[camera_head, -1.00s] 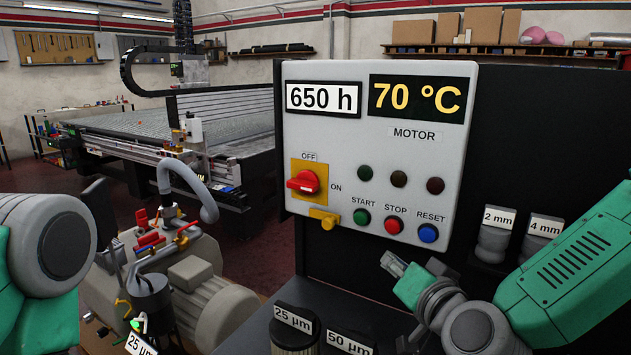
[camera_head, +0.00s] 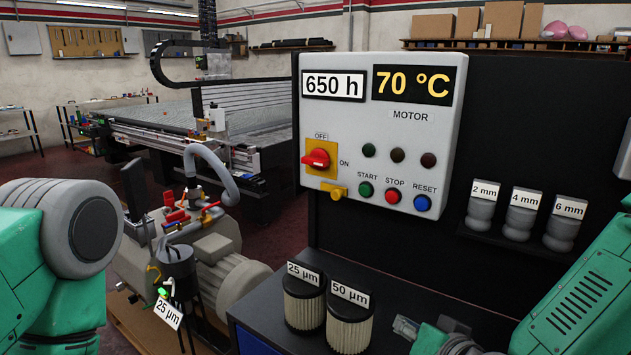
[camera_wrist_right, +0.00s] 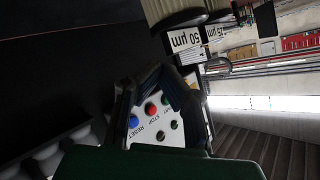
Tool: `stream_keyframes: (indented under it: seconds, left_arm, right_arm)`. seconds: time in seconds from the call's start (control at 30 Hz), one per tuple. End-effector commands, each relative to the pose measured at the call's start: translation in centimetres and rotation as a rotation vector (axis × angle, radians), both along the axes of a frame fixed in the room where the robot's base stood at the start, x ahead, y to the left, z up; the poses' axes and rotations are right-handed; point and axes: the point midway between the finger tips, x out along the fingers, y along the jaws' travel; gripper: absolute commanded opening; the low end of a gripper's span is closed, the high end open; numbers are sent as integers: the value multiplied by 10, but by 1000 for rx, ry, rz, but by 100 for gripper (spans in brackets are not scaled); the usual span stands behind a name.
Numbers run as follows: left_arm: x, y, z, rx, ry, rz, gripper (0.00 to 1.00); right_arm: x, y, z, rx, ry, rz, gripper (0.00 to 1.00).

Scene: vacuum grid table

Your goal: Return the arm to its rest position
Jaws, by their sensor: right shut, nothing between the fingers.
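My right arm, green with a grey wrist, comes in at the lower right of the head view. Its gripper (camera_head: 405,326) is shut and empty, low in front of the dark bench and apart from the control panel (camera_head: 385,130). In the right wrist view, dark fingers (camera_wrist_right: 160,85) stand before the panel's buttons, and a dark green part fills the bottom. My left arm shows only as a green link with a grey round joint at the lower left; its gripper is out of view.
Two filters, 25 µm (camera_head: 304,297) and 50 µm (camera_head: 349,315), stand on the bench beside my right gripper. Jars labelled 2 mm (camera_head: 482,208), 4 mm (camera_head: 521,216) and 6 mm (camera_head: 563,229) line a shelf. A pump (camera_head: 215,262) stands left.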

Motion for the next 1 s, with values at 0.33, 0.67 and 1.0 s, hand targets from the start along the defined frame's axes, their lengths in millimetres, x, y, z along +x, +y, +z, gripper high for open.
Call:
stream_keyframes:
  seconds: [0.33,0.67,1.0]
  left_arm:
    - [-1,0,-17,-1,1,-1,40]
    - [-1,0,-33,0,1,-1,40]
    - [-1,0,-34,0,1,0,40]
  right_arm:
    - [-117,-28,-167,-221,435,161,0]
    - [-265,-112,-264,-482,903,264,0]
    - [-291,-133,-271,-529,990,271,0]
